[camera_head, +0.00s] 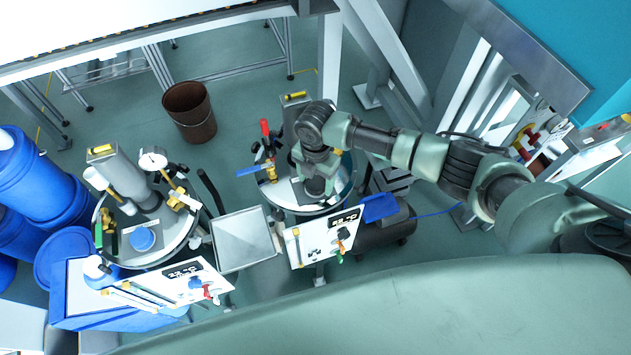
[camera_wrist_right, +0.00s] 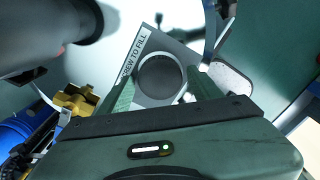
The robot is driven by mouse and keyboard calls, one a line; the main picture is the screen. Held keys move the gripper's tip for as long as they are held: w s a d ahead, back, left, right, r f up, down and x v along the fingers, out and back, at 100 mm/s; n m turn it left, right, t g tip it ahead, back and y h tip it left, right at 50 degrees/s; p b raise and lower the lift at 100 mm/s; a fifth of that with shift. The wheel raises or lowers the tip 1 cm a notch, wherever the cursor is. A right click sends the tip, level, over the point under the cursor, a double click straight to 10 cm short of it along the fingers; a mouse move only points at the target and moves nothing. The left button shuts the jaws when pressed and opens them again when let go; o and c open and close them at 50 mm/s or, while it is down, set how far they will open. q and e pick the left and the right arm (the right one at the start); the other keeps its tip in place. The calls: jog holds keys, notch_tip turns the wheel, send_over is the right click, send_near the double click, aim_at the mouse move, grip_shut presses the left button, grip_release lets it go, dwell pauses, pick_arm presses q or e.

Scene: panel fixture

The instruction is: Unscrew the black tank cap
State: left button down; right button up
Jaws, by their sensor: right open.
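The black tank cap (camera_wrist_right: 160,77) is round and sits on a grey plate (camera_wrist_right: 150,55) with lettering that ends in "TO FILL", in the right wrist view. My right gripper (camera_wrist_right: 163,82) is open. Its two green fingers lie on the left and right of the cap; I cannot tell whether they touch it. In the head view my right gripper (camera_head: 316,186) is over the round top of the right-hand tank (camera_head: 283,196) and hides the cap there. My left gripper is in neither view.
A red-handled valve (camera_head: 266,140) with brass fittings stands left of my right gripper. A metal tray (camera_head: 243,240) lies between the tanks. A white panel (camera_head: 323,237) is in front.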

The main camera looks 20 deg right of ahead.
jog(key=m, duration=0.8)
jog(key=shift+m, duration=0.3)
jog(key=m, duration=0.4)
jog(key=shift+m, duration=0.4)
jog(key=m, duration=0.4)
jog(key=c, duration=1.3)
jog(key=shift+n, duration=1.6)
jog(key=n, duration=0.3)
